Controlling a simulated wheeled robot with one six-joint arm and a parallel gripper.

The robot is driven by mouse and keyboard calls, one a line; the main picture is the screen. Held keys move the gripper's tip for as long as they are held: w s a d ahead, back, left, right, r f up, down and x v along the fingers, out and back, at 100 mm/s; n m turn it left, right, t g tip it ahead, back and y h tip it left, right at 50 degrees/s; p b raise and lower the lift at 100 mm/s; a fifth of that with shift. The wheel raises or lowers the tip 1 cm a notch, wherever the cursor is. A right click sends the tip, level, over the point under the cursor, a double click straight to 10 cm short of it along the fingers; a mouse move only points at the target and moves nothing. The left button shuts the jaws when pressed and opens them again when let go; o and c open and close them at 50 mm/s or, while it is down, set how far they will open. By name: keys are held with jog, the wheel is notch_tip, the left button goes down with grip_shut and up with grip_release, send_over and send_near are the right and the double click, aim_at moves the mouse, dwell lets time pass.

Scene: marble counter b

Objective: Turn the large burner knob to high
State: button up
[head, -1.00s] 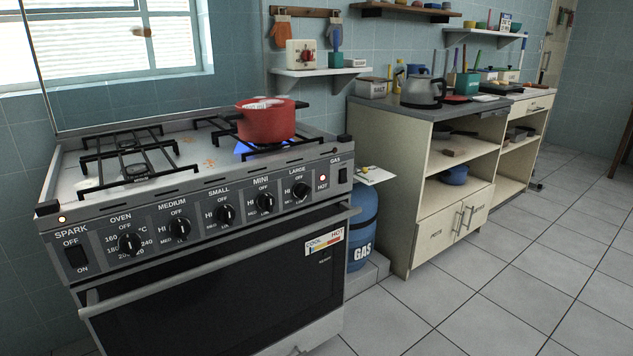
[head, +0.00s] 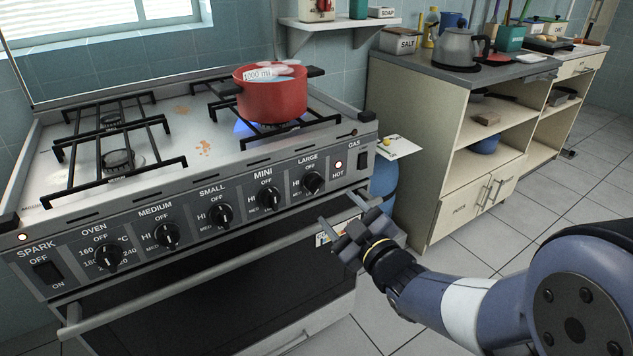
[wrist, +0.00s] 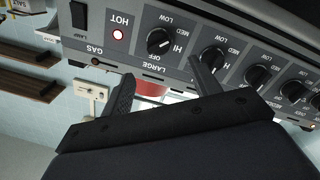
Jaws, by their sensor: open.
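The large burner knob (head: 313,182) is a black round knob on the stove's front panel, under the LARGE label, near the right end. In the upside-down wrist view the same knob (wrist: 160,42) shows whole, with OFF, HI, MED and LOW printed around it. Its exact pointer setting is hard to read. My gripper (head: 336,206) is open and empty, in front of the panel just below and right of the knob, apart from it. In the wrist view the two fingertips (wrist: 160,70) are spread on either side of the knob's position.
A red pot (head: 271,95) sits on the right rear burner, with a blue flame under it. The mini knob (head: 267,199) is left of the large knob; a lit HOT lamp (head: 338,165) is to its right. The oven handle (head: 215,275) runs below. A gas bottle (head: 384,180) stands beside the stove.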

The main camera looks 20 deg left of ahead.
aim_at(318, 188)
jog(key=b+x, duration=0.1)
jog(key=x, duration=0.8)
jog(key=shift+w+a+f, duration=0.1)
jog(key=shift+w+a, duration=0.1)
jog(key=shift+w, duration=0.05)
jog(key=c, duration=1)
